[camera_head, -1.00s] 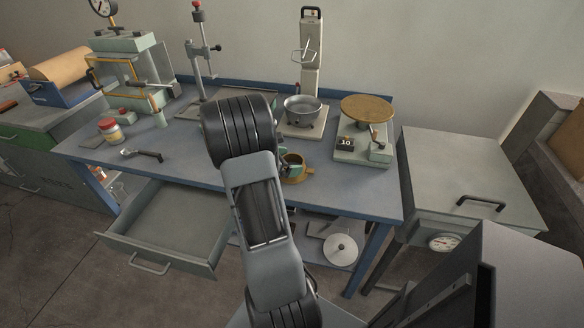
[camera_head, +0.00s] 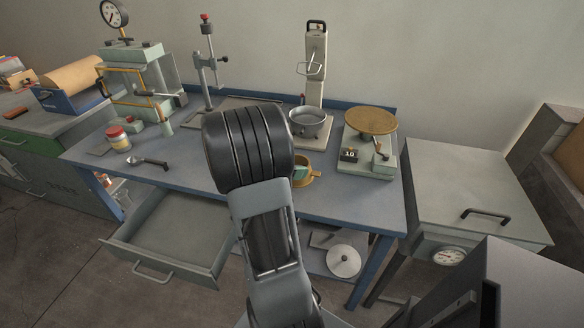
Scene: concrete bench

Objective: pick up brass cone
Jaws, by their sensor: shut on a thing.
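The brass cone (camera_head: 313,172) shows just to the right of my arm's big black joint, over the front middle of the blue bench. Only its right part with a round edge is seen; the rest is hidden behind my arm. My gripper (camera_head: 301,172) is mostly hidden too; a small greenish part of it shows against the brass. It is shut on the cone. How far the cone is above the bench top is hard to tell.
A metal pan (camera_head: 308,122) on a stand and a scale with a round brown plate (camera_head: 370,121) stand behind the cone. A jar (camera_head: 119,138) and a wrench-like tool (camera_head: 148,163) lie left. An open drawer (camera_head: 170,240) juts out at the front left.

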